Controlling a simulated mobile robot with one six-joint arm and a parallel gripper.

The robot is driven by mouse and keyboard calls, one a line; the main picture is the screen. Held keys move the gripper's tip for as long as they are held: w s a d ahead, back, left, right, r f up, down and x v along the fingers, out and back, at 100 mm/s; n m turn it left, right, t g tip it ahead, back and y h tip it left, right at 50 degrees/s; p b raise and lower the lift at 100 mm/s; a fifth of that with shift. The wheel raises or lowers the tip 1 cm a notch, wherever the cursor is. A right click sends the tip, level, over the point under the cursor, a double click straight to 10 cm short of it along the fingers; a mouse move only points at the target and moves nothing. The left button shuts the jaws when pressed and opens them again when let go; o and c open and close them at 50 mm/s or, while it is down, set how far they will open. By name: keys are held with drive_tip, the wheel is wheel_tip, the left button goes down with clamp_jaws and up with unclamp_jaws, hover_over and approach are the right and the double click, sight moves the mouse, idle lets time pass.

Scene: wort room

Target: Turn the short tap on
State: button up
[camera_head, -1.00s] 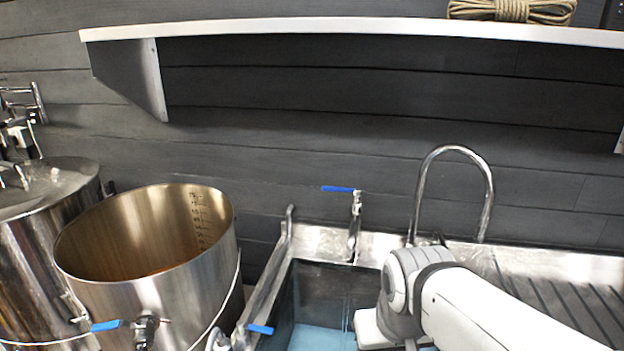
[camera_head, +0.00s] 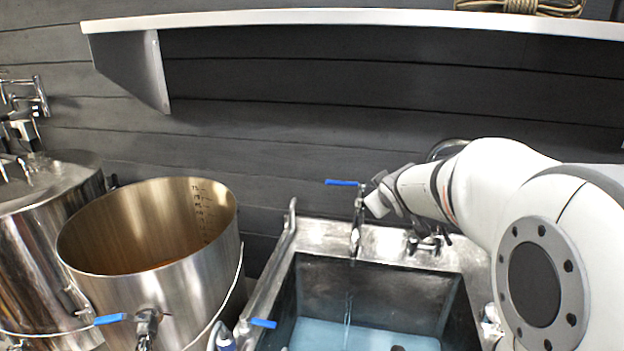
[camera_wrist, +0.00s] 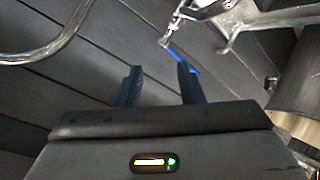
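The short tap (camera_head: 357,225) stands upright on the back rim of the sink (camera_head: 290,262). Its blue lever (camera_head: 341,183) points left in the head view. In the wrist view the lever (camera_wrist: 183,59) lies just beyond the tip of the right finger. My gripper (camera_wrist: 159,75) is open, with two dark fingers apart and nothing between them. In the head view my gripper is just right of the tap's top, and its fingers are not clearly seen. A thin pale streak shows below the spout; I cannot tell if it is water.
A tall curved tap (camera_wrist: 62,42) shows left of my fingers in the wrist view; my arm mostly hides it in the head view. An open steel kettle (camera_head: 190,285) with a blue-handled valve stands left of the sink. A shelf (camera_head: 330,18) runs above.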

drive_tip(key=w+n+t+y, duration=0.5)
drive_tip(key=w+n, duration=0.4)
drive_tip(key=w, duration=0.6)
drive_tip(key=n+g+y, duration=0.5)
drive_tip(key=n+y, duration=0.4)
drive_tip(key=y, duration=0.1)
approach(334, 183)
drive_tip(key=w, duration=0.1)
drive_tip(key=w+a, duration=0.1)
drive_tip(key=w, duration=0.1)
drive_tip(key=shift+w+a+r, duration=0.1)
drive_tip(key=shift+a+r, duration=0.1)
drive_tip(key=shift+a, duration=0.2)
drive_tip(key=shift+n+g+y, duration=0.6)
drive_tip(key=shift+n+y, duration=0.1)
drive_tip(key=shift+y, duration=0.1)
drive_tip(key=x, duration=0.2)
drive_tip(key=p+x, duration=0.1)
drive_tip(key=x, duration=0.2)
drive_tip(key=f+p+x, duration=0.1)
drive_tip(key=x, duration=0.1)
drive_tip(key=shift+a, duration=0.45)
drive_tip(key=shift+c, duration=0.3)
clamp_jaws()
